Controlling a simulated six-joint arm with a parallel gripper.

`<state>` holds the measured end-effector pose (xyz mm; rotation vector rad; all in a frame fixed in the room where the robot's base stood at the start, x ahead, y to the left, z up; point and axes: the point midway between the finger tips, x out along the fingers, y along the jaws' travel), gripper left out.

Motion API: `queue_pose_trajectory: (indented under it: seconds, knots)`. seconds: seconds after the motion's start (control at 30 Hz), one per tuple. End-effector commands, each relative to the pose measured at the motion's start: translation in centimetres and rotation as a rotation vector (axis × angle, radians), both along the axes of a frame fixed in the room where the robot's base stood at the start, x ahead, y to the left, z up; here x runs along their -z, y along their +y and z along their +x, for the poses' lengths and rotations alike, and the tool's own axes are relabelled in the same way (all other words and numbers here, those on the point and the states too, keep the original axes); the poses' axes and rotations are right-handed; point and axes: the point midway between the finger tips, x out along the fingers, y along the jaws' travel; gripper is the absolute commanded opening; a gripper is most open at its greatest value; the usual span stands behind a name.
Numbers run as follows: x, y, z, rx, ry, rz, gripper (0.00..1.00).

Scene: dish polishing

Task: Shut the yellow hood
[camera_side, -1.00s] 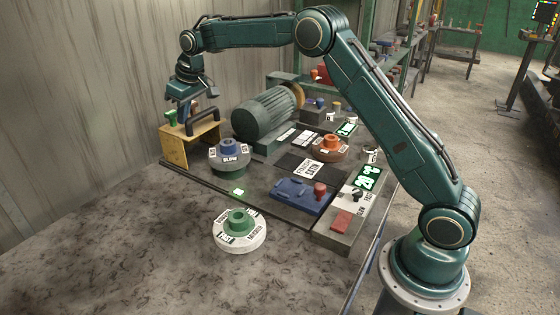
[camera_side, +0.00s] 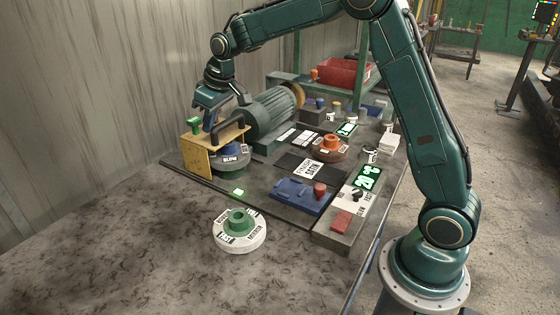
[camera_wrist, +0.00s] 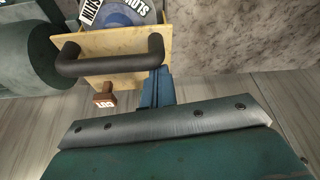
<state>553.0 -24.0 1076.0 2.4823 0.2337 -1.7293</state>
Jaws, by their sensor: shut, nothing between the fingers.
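The yellow hood (camera_side: 196,158) stands at the back left of the dark base, with a dark bar handle (camera_side: 229,121) on it. It now stands over part of the grey-and-blue dial (camera_side: 230,163), whose front and label still show. In the wrist view the hood (camera_wrist: 120,47) lies below the dial, and its handle (camera_wrist: 110,63) crosses the picture. My gripper (camera_side: 208,127) is shut and points down at the left end of the handle. In the wrist view my fingers (camera_wrist: 158,85) are beside the handle's right end; I cannot tell whether they touch it.
A green motor (camera_side: 272,108) stands close behind the hood. A white dial with a green knob (camera_side: 239,230) sits in front, and a blue block (camera_side: 301,195) lies to the right. The front left of the table is clear.

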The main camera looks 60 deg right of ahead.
Motion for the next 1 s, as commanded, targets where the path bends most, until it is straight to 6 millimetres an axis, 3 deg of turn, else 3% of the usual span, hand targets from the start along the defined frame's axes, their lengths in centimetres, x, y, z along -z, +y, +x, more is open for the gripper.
queue_pose_trajectory:
  seconds: [0.27,0.63,1.0]
  knots:
    - [0.0,0.0,-3.0,0.002,0.002,0.000,0.00]
    - [-0.2,0.0,-2.9,0.001,0.000,0.000,0.00]
    - [-3.8,-0.3,-4.1,0.000,-0.003,0.000,0.00]
